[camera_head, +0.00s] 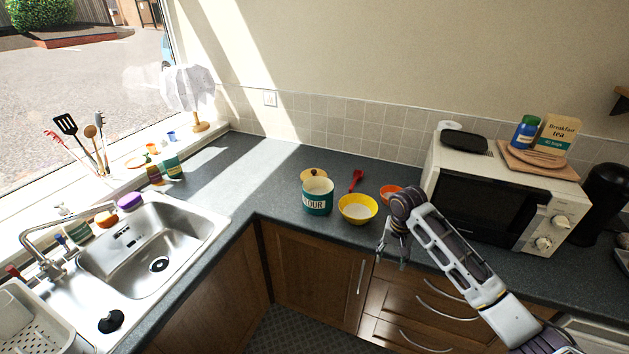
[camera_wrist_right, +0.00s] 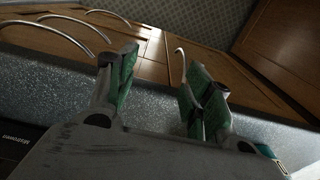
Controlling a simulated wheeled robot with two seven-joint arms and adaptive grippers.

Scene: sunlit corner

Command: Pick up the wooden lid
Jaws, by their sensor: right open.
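The wooden lid (camera_head: 313,173) is round and pale with a dark knob. It lies on the counter just behind the green flour canister (camera_head: 318,200), whose body hides part of it. The canister stands upright with its top open. My right gripper (camera_head: 392,258) hangs fingers-down near the counter's front edge, to the right of and nearer than the canister, well apart from the lid. In the right wrist view my right gripper (camera_wrist_right: 163,82) is open and empty. The lid is not in that view. My left gripper is not in view.
A yellow bowl (camera_head: 357,209) stands between the canister and my right arm. A red utensil (camera_head: 356,180) and an orange bowl (camera_head: 391,192) lie behind it. A microwave (camera_head: 490,195) stands to the right. The counter (camera_head: 260,185) left of the canister is clear, beside the sink (camera_head: 150,250).

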